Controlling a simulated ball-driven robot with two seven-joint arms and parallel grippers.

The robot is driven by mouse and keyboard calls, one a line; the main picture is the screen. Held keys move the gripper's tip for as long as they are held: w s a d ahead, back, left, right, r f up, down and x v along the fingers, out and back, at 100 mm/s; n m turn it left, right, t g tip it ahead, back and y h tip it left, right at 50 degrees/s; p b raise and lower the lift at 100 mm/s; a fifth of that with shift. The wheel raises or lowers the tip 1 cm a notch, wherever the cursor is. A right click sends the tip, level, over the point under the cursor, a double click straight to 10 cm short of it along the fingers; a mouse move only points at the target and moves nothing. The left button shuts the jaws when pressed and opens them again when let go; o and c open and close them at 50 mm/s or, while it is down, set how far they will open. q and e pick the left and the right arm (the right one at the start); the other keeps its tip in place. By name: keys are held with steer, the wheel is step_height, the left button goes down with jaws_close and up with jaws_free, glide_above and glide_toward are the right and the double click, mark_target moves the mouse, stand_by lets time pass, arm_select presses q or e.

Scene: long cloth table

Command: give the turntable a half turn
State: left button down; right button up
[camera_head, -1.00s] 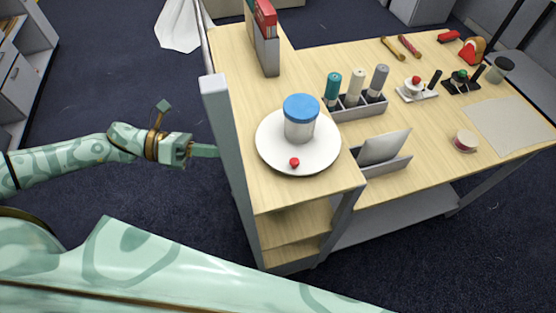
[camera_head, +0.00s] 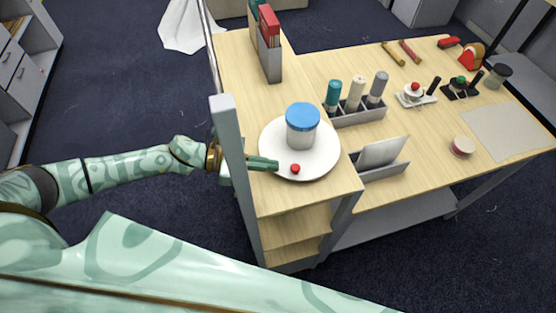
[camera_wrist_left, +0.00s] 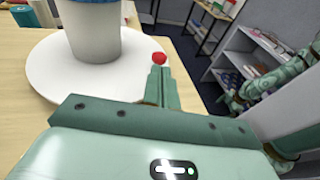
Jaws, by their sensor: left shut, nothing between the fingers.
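The turntable (camera_head: 320,165) is a round white disc on the near end of the wooden table. A jar with a blue lid (camera_head: 302,117) stands on it, and a small red knob (camera_head: 295,168) sits near its front edge. My left gripper (camera_head: 277,164) is shut and empty, its fingertips over the disc's left edge, just left of the knob. In the left wrist view the fingers (camera_wrist_left: 160,72) point at the knob (camera_wrist_left: 159,58), with the disc (camera_wrist_left: 50,70) and jar (camera_wrist_left: 93,30) to the left. I cannot tell whether they touch the knob. My right gripper is not in view.
A grey post (camera_head: 232,150) stands at the table's left edge, close to my left arm. A round tin (camera_head: 462,146) lies to the right.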

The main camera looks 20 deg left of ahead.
mark_target(291, 168)
arm_select(q)
steer(key=x, duration=0.2)
steer(key=shift+w+d+p, duration=0.1)
steer(key=shift+d+p, duration=0.2)
steer(key=shift+d+f, duration=0.1)
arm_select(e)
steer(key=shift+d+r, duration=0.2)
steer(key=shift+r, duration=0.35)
arm_select(q)
steer(key=shift+d, duration=0.2)
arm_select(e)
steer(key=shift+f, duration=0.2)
